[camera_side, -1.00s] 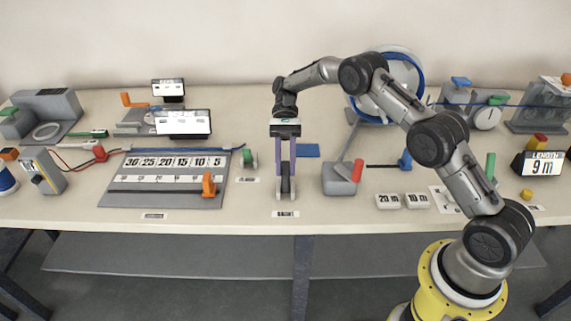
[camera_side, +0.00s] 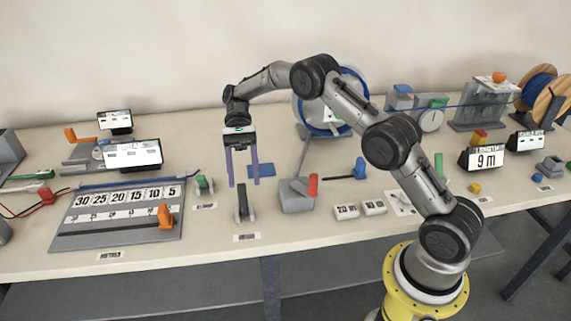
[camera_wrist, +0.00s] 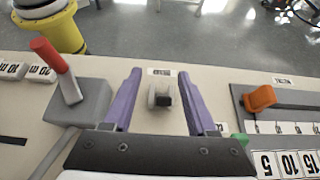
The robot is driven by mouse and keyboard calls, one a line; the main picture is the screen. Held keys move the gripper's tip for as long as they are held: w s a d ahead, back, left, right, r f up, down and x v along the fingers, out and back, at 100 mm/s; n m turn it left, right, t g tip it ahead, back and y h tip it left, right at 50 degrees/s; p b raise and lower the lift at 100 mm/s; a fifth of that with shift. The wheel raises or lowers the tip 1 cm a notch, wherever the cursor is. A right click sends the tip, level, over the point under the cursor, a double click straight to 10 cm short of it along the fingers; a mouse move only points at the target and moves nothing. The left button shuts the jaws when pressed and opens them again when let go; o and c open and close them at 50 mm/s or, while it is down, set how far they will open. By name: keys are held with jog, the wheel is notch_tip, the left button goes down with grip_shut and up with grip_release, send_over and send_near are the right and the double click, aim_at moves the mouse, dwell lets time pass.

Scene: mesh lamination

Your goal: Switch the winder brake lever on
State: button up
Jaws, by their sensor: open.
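My gripper (camera_side: 244,184) points straight down with its two purple fingers apart and nothing between them. It is above a small grey upright lever (camera_side: 241,203) on a dark base near the table's front edge. In the wrist view this lever (camera_wrist: 161,96) shows between the fingers of my gripper (camera_wrist: 159,75), lower down. A label lies in front of it, too small to read. I cannot tell from the labels which is the winder brake lever.
A blue-rimmed reel (camera_side: 311,115) stands behind my arm. White number blocks (camera_side: 346,212) lie to the right.

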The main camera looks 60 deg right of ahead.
jog(key=s+d+r, duration=0.1)
jog(key=s+r, duration=0.7)
jog(key=s, duration=0.5)
jog(key=shift+r, duration=0.3)
jog(key=shift+r, duration=0.1)
jog(key=s+a+r+n+t+h, duration=0.3)
jog(key=s+r+t+h, duration=0.15)
jog(key=s+r, duration=0.55)
jog(key=s+d+f+n+t+h, duration=0.4)
jog(key=d+f+n+t, duration=0.1)
jog(key=t, duration=0.4)
jog(key=shift+s+d+f+n+t, duration=0.35)
jog(key=shift+d+n, duration=0.15)
jog(key=shift+d, duration=0.1)
